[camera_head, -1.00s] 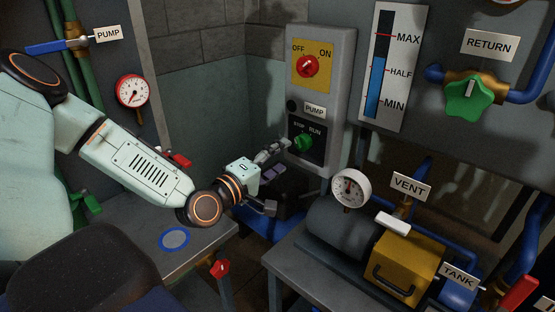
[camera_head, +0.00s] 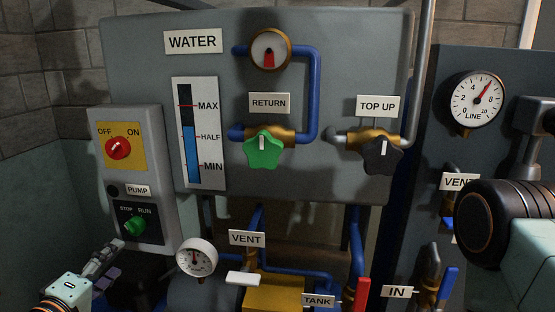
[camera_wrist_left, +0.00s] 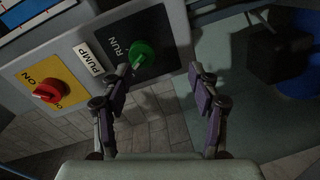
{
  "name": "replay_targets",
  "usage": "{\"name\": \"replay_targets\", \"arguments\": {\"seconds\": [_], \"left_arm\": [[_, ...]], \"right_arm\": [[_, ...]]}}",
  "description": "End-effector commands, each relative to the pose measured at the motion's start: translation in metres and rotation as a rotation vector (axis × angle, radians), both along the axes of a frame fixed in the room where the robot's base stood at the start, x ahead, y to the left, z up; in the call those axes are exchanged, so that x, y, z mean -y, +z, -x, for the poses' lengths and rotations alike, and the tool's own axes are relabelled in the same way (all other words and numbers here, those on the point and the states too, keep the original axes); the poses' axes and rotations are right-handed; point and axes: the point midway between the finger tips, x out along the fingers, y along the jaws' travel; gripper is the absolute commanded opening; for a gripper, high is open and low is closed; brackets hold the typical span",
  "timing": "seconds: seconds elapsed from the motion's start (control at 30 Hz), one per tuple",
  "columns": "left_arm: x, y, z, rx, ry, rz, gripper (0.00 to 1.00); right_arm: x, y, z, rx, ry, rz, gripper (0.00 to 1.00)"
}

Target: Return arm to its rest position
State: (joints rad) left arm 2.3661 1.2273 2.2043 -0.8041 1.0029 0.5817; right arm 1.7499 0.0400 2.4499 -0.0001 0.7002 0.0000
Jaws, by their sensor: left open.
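My left gripper (camera_head: 103,268) is at the lower left of the head view, below and left of the pump box's green knob (camera_head: 135,225). In the left wrist view the gripper (camera_wrist_left: 160,75) is open, with its two dark fingers apart and nothing between them. There the green knob (camera_wrist_left: 143,54) appears ahead, between the fingertips in the picture; I cannot tell the exact gap. The red OFF/ON knob (camera_head: 118,148) sits above it on the same grey pump box (camera_head: 168,193). Most of my left arm is out of view. My right gripper is not seen.
A grey WATER panel (camera_head: 325,25) with a level gauge (camera_head: 199,90), a green RETURN valve (camera_head: 263,148) and a black TOP UP valve (camera_head: 382,156) fills the middle. A small gauge (camera_head: 196,257) and a yellow block (camera_head: 275,295) stand low, right of the gripper.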

Motion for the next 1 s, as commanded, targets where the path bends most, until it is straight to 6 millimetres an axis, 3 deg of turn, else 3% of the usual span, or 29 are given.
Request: {"name": "replay_targets", "arguments": {"seconds": [0.27,0.47,0.7,1.0], "left_arm": [[0.039,-0.066,0.022,-0.281,-0.112,-0.213,0.61],[0.073,-0.134,0.062,-0.517,-0.260,-0.389,0.61],[0.108,-0.225,0.148,-0.838,-0.499,-0.613,0.61],[0.128,-0.304,0.267,-1.147,-0.773,-0.831,0.61]], "right_arm": [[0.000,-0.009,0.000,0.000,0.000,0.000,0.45],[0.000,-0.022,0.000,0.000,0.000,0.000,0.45],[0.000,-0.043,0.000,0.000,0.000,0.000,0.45],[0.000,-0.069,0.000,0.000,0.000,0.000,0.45]]}}
